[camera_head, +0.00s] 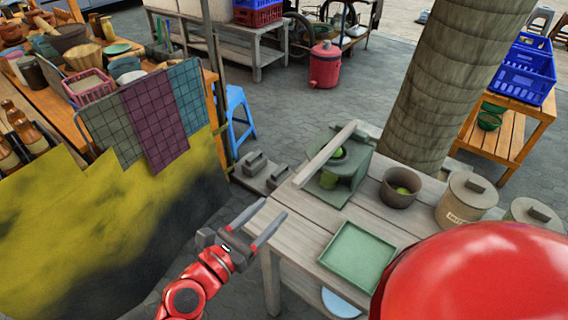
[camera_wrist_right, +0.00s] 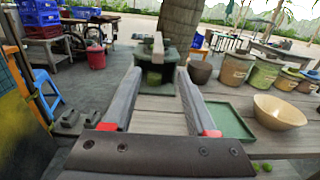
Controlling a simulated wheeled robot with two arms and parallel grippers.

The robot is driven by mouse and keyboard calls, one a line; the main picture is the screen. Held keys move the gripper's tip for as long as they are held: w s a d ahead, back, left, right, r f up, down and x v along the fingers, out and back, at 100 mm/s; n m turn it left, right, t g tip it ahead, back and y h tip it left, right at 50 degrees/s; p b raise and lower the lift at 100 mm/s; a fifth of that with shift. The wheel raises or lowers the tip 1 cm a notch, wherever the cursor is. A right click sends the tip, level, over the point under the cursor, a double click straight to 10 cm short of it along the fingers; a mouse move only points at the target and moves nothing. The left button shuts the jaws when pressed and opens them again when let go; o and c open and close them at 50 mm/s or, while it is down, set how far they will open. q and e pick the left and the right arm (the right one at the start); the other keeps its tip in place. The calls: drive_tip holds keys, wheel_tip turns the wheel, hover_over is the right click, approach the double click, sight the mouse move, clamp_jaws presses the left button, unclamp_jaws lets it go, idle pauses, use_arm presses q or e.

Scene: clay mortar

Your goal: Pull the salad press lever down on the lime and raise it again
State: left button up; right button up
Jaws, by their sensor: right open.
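The grey-green salad press (camera_head: 352,168) stands on the wooden table. Its long pale lever (camera_head: 325,155) slants across the top, its near end toward my gripper. In the right wrist view the lever (camera_wrist_right: 158,46) is nearly end-on above the press body (camera_wrist_right: 157,73). My right gripper (camera_head: 276,207) is open and empty at the table's left edge, short of the press and apart from the lever. Its fingers also show in the right wrist view (camera_wrist_right: 158,73). My left gripper is not in view.
A green tray (camera_head: 357,256) lies in front of the press. A dark bowl with green contents (camera_head: 398,188) and lidded pots (camera_head: 466,200) stand to its right. A thick trunk (camera_head: 453,85) rises behind. Grey blocks (camera_head: 262,172) lie left of the press.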

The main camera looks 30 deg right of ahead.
sight(309, 169)
drive_tip(key=p+x, duration=0.3)
drive_tip(key=x, duration=1.2)
drive_tip(key=shift+w+d, duration=0.2)
drive_tip(key=shift+d, duration=0.1)
drive_tip(key=shift+w+d+f, duration=0.2)
drive_tip(key=shift+w+d, duration=0.1)
drive_tip(key=shift+d, duration=0.35)
clamp_jaws()
